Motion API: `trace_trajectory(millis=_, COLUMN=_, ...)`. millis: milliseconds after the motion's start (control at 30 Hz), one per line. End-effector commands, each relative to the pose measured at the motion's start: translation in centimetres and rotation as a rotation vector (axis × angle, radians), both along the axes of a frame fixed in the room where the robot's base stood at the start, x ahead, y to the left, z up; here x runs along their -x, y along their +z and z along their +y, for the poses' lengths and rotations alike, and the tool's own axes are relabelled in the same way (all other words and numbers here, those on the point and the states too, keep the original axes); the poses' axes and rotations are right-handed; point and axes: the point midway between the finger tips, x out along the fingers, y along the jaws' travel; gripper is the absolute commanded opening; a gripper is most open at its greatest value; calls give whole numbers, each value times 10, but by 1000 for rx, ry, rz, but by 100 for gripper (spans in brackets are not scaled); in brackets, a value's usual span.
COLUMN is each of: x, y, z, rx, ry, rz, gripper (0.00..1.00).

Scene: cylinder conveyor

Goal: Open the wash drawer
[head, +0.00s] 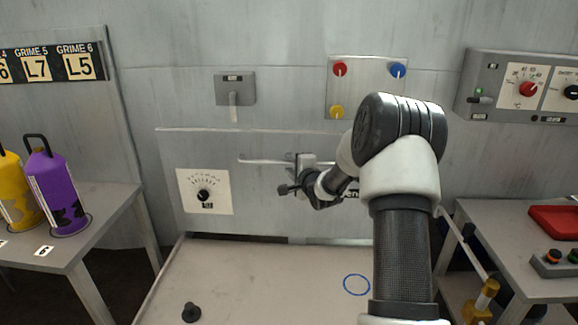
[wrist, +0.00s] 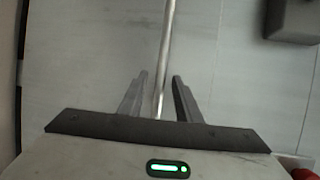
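A wide grey panel (head: 270,142) on the wall ahead, with a dial at its left, looks like the wash drawer's front. It appears flush, with no gap visible along its top edge. A thin horizontal bar handle (head: 256,161) runs across it. My gripper (head: 290,178) is in front of the panel, at the handle. In the wrist view the handle bar (wrist: 167,45) runs down between the two fingers of my gripper (wrist: 159,88). The fingers are apart, with space on both sides of the bar. Part of the panel is hidden behind my arm.
A white dial plate (head: 204,191) is on the panel. Red, yellow and blue knobs (head: 340,69) and a grey switch box (head: 235,88) are above. A pale flat surface (head: 260,285) lies below. Side tables hold a purple canister (head: 55,190) and a red tray (head: 556,221).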

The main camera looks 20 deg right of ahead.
Motion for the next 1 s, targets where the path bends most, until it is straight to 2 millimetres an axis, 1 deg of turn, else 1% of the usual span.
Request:
trace_trajectory(millis=33, x=-7, y=-2, z=1, rx=1, ry=1, rz=-1, gripper=31)
trace_trajectory(millis=100, x=-13, y=-3, z=1, rx=0, ry=1, rz=-1, gripper=31)
trace_trajectory(millis=200, x=-18, y=-3, z=0, rx=0, ry=0, rz=0, gripper=31)
trace_trajectory(millis=500, x=-20, y=-3, z=0, rx=0, ry=0, rz=0, gripper=31)
trace_trajectory(millis=567, x=-20, y=-3, z=0, rx=0, ry=0, rz=0, gripper=21)
trace_trajectory(millis=600, x=-20, y=-3, z=0, rx=0, ry=0, rz=0, gripper=14)
trace_trajectory(millis=700, x=-20, y=-3, z=0, rx=0, ry=0, rz=0, gripper=0)
trace_trajectory(millis=1000, x=-19, y=-3, z=0, rx=0, ry=0, rz=0, gripper=0)
